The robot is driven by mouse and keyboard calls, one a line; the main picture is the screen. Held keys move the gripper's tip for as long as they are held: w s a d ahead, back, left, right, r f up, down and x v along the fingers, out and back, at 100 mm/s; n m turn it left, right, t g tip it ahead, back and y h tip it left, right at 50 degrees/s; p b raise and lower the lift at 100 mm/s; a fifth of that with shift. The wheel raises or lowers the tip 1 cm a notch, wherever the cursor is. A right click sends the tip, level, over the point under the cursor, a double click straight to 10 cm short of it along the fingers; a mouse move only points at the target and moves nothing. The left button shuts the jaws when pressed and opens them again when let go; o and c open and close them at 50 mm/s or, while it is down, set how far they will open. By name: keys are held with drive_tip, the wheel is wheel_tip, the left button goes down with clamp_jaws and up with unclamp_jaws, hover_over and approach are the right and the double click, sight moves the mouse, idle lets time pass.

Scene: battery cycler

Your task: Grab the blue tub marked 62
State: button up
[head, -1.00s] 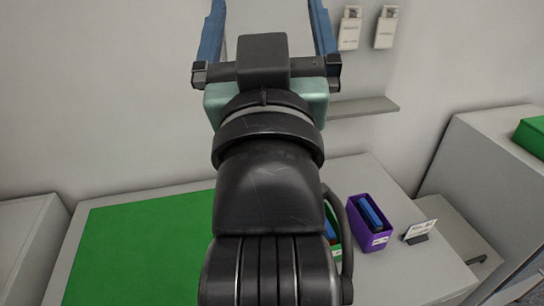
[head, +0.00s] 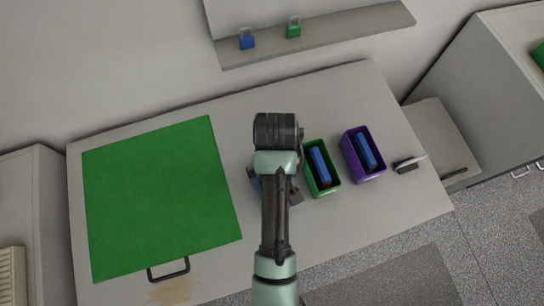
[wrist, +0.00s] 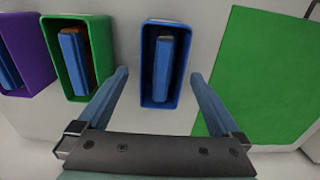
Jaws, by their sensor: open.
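The blue tub (wrist: 158,104) stands on the table in the middle of the wrist view, with a blue block (wrist: 163,60) inside it. No number on it can be read from here. My gripper (wrist: 158,76) is open, one finger on each side of the tub's near end in the picture. Whether the fingers are level with the tub or above it I cannot tell; it is not gripped. In the head view my arm hides the tub.
A green tub (head: 308,160) and a purple tub (head: 378,174), both holding blue blocks, stand to the right in the head view. A green mat (head: 160,200) lies on the left of the table.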

drive_tip(key=shift+w+a+f+p, duration=0.15)
drive_tip(key=shift+f+p, duration=0.25)
drive_tip(key=shift+f, duration=1.5)
drive_tip(key=shift+w+a+f+p, duration=0.1)
drive_tip(key=shift+f+p, duration=0.25)
drive_tip(key=shift+f, duration=1.5)
drive_tip(key=shift+c, duration=0.2)
drive_tip(key=c, duration=1.4)
drive_tip(key=shift+r, duration=0.1)
clamp_jaws()
drive_tip(key=shift+w+r, duration=0.1)
